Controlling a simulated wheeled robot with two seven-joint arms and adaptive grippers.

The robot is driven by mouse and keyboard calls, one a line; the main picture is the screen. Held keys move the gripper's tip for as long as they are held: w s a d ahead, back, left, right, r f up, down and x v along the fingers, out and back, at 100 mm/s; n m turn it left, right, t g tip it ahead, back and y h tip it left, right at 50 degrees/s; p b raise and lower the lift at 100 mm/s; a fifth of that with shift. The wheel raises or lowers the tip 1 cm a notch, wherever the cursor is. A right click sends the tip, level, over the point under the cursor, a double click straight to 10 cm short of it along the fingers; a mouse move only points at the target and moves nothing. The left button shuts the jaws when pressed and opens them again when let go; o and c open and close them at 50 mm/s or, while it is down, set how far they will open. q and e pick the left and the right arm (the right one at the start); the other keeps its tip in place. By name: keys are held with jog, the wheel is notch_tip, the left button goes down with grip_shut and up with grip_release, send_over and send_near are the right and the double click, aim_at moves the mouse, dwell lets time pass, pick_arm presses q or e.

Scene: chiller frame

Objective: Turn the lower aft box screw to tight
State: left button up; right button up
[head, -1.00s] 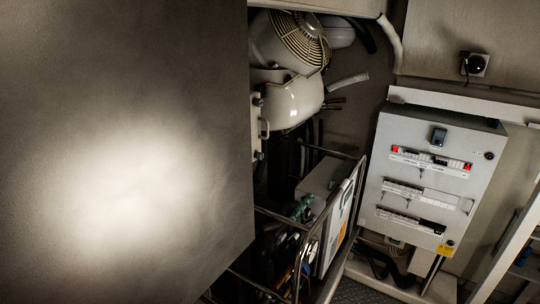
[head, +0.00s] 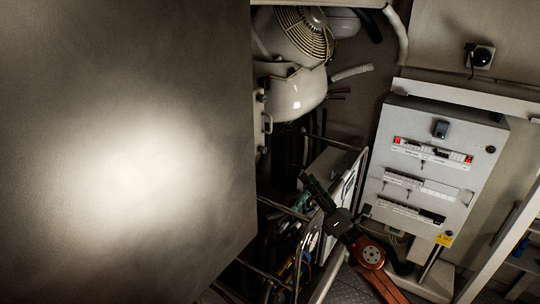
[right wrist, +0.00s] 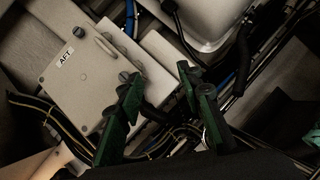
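In the right wrist view a pale box (right wrist: 88,70) with a white AFT label (right wrist: 64,57) lies at the upper left. A dark round screw head (right wrist: 124,76) shows at its right edge, close to a fingertip. I cannot tell for sure which screw is the lower one, or how tight it is. My right gripper (right wrist: 160,80) is open and empty, its green fingers spread, one over the box's edge and one right of it. In the head view my right gripper (head: 318,192) reaches into the frame from the lower right. My left gripper is not in view.
A large grey panel (head: 125,150) fills the left of the head view. A switch cabinet (head: 430,185) stands at the right. Metal rails (head: 285,208), cables and a cream tank (head: 295,95) crowd the machine. Black and yellow cables (right wrist: 50,115) run below the box.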

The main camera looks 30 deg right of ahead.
aim_at(265, 151)
jog(key=a+r+n+g+y, duration=0.55)
jog(key=a+r+n, duration=0.2)
jog(key=n, duration=0.95)
jog(key=w+n+p, duration=0.1)
jog(key=w, duration=0.1)
jog(key=w+a+r+n+h+p, duration=0.1)
jog(key=w, duration=0.2)
jog(key=w+n+g+p, duration=0.1)
jog(key=w, duration=0.1)
jog(key=shift+w+a+r, duration=0.2)
jog(key=shift+a, duration=0.15)
jog(key=shift+w+a+f, duration=0.15)
jog(key=shift+w+a, duration=0.1)
jog(key=shift+w, duration=0.25)
jog(key=shift+c, duration=0.6)
grip_shut()
